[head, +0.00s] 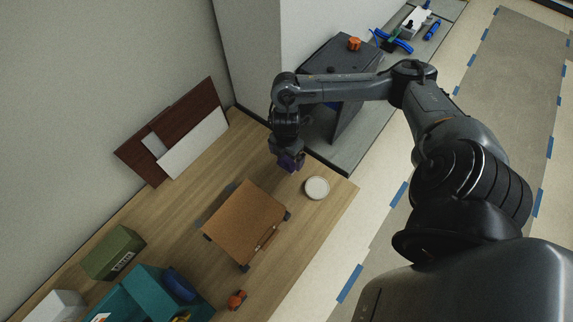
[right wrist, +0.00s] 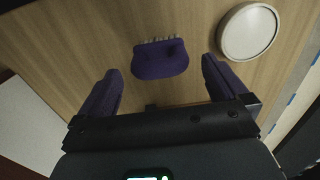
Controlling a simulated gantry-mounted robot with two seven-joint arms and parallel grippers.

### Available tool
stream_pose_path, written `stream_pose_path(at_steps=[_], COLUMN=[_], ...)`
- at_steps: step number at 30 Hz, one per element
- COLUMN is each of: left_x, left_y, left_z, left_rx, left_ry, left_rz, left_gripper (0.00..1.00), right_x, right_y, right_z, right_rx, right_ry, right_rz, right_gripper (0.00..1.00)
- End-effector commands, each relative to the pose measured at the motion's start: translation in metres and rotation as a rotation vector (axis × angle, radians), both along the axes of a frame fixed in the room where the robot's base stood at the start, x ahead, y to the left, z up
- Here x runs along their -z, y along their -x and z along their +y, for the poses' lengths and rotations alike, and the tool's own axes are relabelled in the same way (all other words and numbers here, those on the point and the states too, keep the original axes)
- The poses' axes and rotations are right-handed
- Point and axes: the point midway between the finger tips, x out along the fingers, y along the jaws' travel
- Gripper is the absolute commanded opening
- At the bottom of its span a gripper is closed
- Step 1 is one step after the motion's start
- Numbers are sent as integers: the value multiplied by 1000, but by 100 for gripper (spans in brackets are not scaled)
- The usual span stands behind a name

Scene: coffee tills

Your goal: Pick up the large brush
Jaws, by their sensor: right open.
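A purple piece with a row of pale bristle-like tufts on its far edge shows in the right wrist view; I take it for the large brush (right wrist: 160,60). It lies on or just above the wooden table, which I cannot tell apart. My right gripper (right wrist: 160,72) is open, with one purple finger to each side of the brush and no visible contact. In the head view my right gripper (head: 290,163) points down over the table, and the brush cannot be told from the purple fingers. My left gripper is not in view.
A round white dish (head: 317,187) stands right of the gripper. A brown board-like box (head: 245,215) lies nearer. Dark red and white panels (head: 190,130) lean on the wall. A teal crate (head: 150,292), green box (head: 113,252) and small orange item (head: 236,300) are at front.

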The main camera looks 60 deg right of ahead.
Motion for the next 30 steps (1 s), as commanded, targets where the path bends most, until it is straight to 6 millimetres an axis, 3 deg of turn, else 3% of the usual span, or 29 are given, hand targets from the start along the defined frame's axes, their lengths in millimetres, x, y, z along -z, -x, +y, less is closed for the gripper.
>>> stream_pose_path(at_steps=[9, 19, 30], left_x=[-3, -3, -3], left_y=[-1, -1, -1], left_z=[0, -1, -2], left_rx=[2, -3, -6], left_ry=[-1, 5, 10], left_rz=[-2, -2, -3], left_gripper=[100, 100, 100], right_x=[38, 43, 42], right_y=[0, 0, 0], right_z=[-2, -2, -2], right_rx=[1, 0, 0], right_ry=[0, 0, 0], right_rz=[2, 0, -1], right_gripper=[100, 98, 44])
